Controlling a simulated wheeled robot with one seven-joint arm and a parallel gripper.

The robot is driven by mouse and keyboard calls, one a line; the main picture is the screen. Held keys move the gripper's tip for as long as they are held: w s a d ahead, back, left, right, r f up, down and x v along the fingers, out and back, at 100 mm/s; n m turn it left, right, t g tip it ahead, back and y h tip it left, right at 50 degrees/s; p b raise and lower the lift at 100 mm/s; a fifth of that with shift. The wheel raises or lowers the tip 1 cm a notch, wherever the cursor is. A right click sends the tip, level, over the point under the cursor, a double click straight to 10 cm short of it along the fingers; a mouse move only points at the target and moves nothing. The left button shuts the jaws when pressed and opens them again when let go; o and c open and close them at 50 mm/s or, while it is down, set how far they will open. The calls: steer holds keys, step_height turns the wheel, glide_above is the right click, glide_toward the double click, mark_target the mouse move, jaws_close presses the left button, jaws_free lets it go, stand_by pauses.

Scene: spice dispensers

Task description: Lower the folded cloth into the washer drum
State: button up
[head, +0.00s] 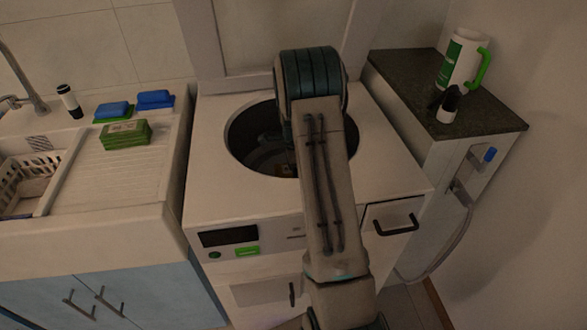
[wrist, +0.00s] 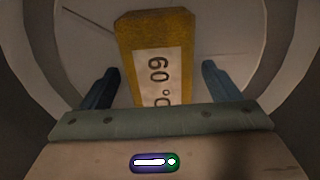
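The folded cloth (wrist: 126,45) is a yellow block with a white "60 °C" label in the wrist view. A small orange-yellow patch of it (head: 285,170) shows inside the washer drum (head: 246,138) in the head view. My gripper (wrist: 161,66) is open, its two dark blue fingers on either side of the cloth. A gap shows between the cloth and the right finger; the left finger is close to the cloth's edge. The cloth's lower end is hidden behind my gripper. My arm reaches down into the drum and hides its right part in the head view.
The white washer (head: 385,160) has its lid raised at the back. A sink with a ribbed drainboard (head: 100,175) stands left, with a green block (head: 122,134) and blue sponges (head: 155,98). A dark counter (head: 410,85) at right bears a white-green jug (head: 460,60) and a small bottle (head: 449,105).

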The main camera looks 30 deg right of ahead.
step_height(320, 180, up, 14)
steer(key=shift+p, duration=0.35)
steer(key=shift+f, duration=0.1)
stand_by(0.5)
